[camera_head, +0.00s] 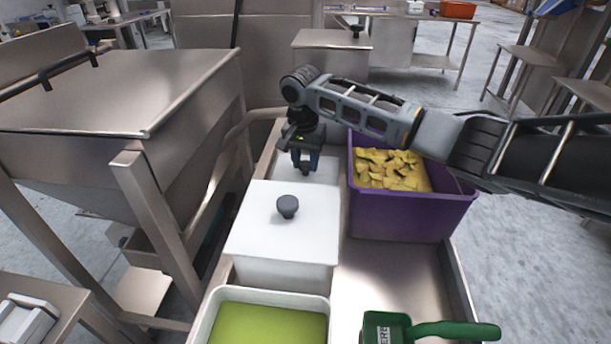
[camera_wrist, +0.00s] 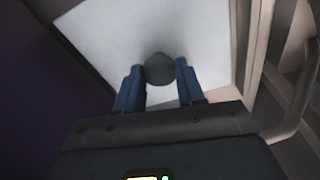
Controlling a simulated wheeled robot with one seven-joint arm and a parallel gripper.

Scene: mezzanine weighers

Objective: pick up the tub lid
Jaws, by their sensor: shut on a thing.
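My gripper (camera_head: 305,168) points down over the far white tub on the steel tray. In the wrist view, its two blue fingers (camera_wrist: 159,86) are shut on the dark round knob (camera_wrist: 158,68) of a white lid (camera_wrist: 195,30). This lid also shows in the head view (camera_head: 322,177), partly hidden by the gripper. I cannot tell whether the lid rests on its tub or is slightly raised. A second white lid (camera_head: 258,220) with a dark knob (camera_head: 287,206) sits on the nearer tub.
A purple crate (camera_head: 405,222) of yellow pieces stands close to the right of the gripper. In front are an open white tub (camera_head: 205,322) with green contents and a green scoop (camera_head: 385,328). A steel hopper (camera_head: 120,85) stands left.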

